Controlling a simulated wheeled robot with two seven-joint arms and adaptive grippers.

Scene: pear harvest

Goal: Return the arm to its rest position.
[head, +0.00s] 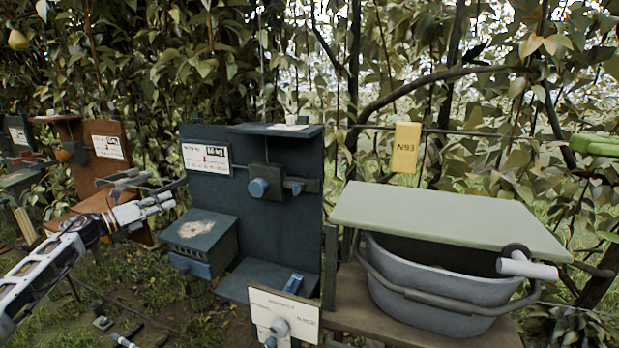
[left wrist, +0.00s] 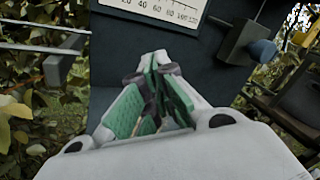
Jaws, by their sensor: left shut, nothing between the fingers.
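My left arm comes in from the left in the head view. Its gripper (head: 155,207) is at the left edge of the dark blue weighing station (head: 275,222), in front of it, and empty. In the left wrist view the two green-padded fingers (left wrist: 152,92) come together at their tips, so the gripper is shut. Behind them is the station's dark panel (left wrist: 115,62) with part of a white scale card (left wrist: 160,10). My right gripper is not in view.
A grey tub (head: 435,290) under a pale green lid (head: 450,218) stands on a wooden bench at the right. A yellow N93 tag (head: 406,147) hangs above it. A brown wooden station (head: 108,170) stands at the left. A pear (head: 18,41) hangs at top left.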

